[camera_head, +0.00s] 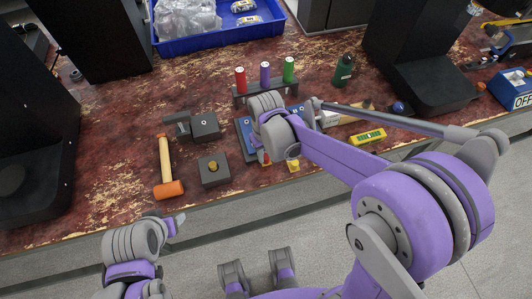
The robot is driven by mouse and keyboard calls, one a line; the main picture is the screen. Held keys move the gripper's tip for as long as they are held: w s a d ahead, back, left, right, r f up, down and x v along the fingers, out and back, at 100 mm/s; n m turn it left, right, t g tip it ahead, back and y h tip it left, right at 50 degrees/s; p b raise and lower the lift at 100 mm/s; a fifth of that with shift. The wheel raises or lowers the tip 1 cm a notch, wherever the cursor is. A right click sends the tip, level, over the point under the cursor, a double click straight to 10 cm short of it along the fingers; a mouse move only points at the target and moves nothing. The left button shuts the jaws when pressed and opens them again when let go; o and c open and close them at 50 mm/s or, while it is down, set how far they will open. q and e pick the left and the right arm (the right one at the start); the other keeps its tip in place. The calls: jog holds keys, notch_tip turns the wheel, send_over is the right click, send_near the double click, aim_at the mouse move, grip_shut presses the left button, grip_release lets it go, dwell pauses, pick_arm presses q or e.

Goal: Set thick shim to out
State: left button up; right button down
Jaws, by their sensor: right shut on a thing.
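A blue fixture plate (243,131) lies on the worn red bench, mostly covered by my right wrist. My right gripper (272,133) is over this plate, pointing down. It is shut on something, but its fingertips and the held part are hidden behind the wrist. Small red and yellow parts (293,167) show at the plate's front edge, just below the gripper. I cannot tell which part is the thick shim. My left gripper (173,224) is low at the left, in front of the bench edge, apart from everything. Its jaw gap does not show clearly.
A rack (240,98) with red, purple and green cylinders stands behind the plate. A hammer (165,168), grey blocks (214,170) and a yellow level (367,137) lie around it. A green bottle (343,71) and blue bin (222,36) are farther back. Dark machine columns flank the bench.

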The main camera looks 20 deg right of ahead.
dwell(0.3)
jog(key=s, duration=0.5)
jog(key=c, duration=0.7)
grip_release()
jog(key=shift+d, duration=0.1)
jog(key=shift+o, duration=0.2)
notch_tip(320, 180, up, 11)
jog(key=p, duration=0.1)
jog(key=shift+p, duration=0.4)
jog(key=shift+f, duration=0.1)
